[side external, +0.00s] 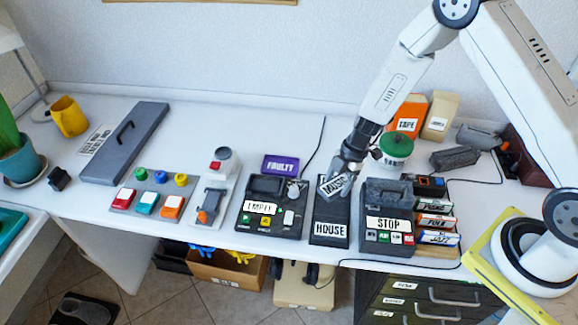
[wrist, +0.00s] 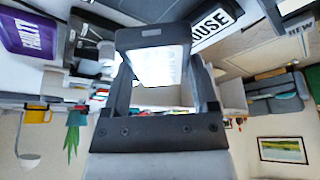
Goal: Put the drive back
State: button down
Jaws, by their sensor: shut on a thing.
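My gripper (side external: 345,168) is shut on a small drive (side external: 334,186) with a white label that seems to read "MUSIC". The drive is held tilted above the back end of the dark "HOUSE" box (side external: 330,212). In the wrist view the drive (wrist: 150,36) is a dark block with a pale label face, between my two fingers (wrist: 160,75). The "HOUSE" box lies flat on the white table, its top dark and its label at the front. Whether the drive touches the box cannot be told.
The "EMPTY" device (side external: 268,224) stands left of the box and the "STOP" device (side external: 388,192) stands close on the right. A purple "FAULTY" tray (side external: 281,165) and a green-lidded tin (side external: 396,148) are behind. Labelled cartridges (side external: 436,222) are stacked at the right.

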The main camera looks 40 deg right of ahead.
aim_at(346, 179)
jog(key=shift+f, duration=2.25)
jog(key=shift+f, duration=0.15)
jog(key=shift+d+f, duration=0.1)
jog(key=shift+f, duration=1.55)
jog(key=shift+f, duration=0.1)
grip_release()
jog(key=shift+v, duration=6.15)
